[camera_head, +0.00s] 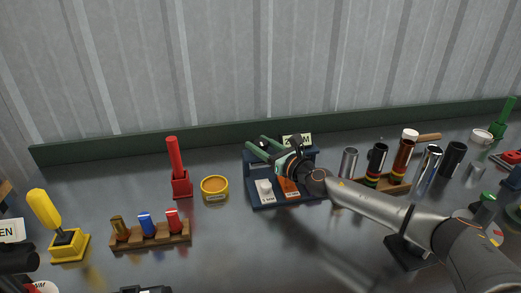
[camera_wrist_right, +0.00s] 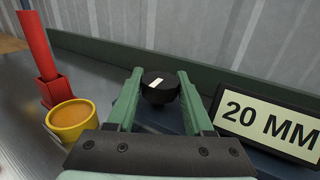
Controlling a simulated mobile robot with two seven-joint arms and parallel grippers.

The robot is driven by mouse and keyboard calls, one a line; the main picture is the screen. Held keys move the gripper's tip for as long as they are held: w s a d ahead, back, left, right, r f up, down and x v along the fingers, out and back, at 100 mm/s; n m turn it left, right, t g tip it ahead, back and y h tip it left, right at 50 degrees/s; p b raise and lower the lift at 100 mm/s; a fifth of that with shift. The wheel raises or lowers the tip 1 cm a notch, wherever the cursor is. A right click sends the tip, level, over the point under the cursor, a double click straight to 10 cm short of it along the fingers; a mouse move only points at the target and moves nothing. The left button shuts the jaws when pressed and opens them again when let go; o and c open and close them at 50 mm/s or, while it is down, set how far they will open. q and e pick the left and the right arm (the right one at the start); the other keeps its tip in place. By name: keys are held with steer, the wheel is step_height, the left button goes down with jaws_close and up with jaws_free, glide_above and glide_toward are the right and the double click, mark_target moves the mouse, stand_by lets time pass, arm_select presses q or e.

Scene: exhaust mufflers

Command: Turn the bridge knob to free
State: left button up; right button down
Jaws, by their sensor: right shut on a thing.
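A round black knob (camera_wrist_right: 158,86) with a white mark on top sits between the green fingers of my right gripper (camera_wrist_right: 161,95) in the right wrist view. The fingers are shut on its sides. The white mark slants slightly toward the upper right. In the head view my right gripper (camera_head: 263,149) is at the back of a dark blue stand (camera_head: 285,203), and the knob cannot be made out there. The stand carries a white block and an orange label at its front. No "free" marking is readable. My left gripper is not seen.
A "20 MM" sign (camera_wrist_right: 270,121) stands right of the knob. A yellow round dish (camera_head: 214,188) and a red upright handle (camera_head: 176,170) are on the left. Several metal and dark tubes (camera_head: 376,163) stand close on the right, near my arm. Open table lies in front.

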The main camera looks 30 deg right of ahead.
stand_by(0.3)
steer(key=c, duration=0.7)
jaws_free()
steer(key=o, duration=0.4)
